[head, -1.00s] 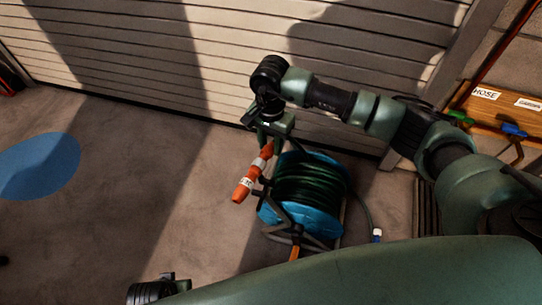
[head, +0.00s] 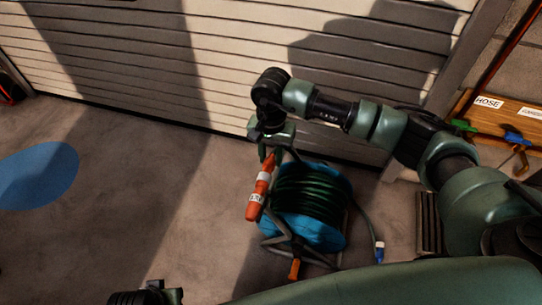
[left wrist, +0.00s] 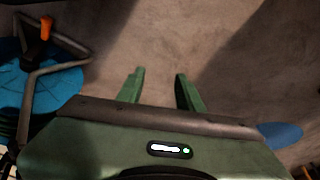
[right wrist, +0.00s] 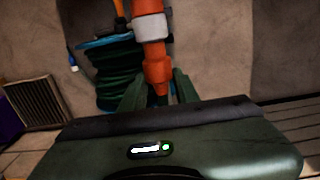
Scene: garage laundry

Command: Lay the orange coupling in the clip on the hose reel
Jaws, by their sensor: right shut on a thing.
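The orange coupling (head: 261,186), with pale bands, hangs tilted from my right gripper (head: 271,152), its lower end toward the front left. The right wrist view also shows the coupling (right wrist: 150,29) between the fingers of my right gripper (right wrist: 158,88), which is shut on it. The hose reel (head: 325,230) has blue sides, dark green hose and a grey frame. In the head view the coupling is in front of its left side; I cannot tell if they touch. I cannot make out the clip. My left gripper (left wrist: 158,82) is open and empty; part of the reel (left wrist: 50,90) shows at its left.
A shuttered door (head: 150,60) stands behind the reel. A wooden board labelled HOSE (head: 488,103) is at the right. The floor at left is clear, with a blue round patch (head: 38,175).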

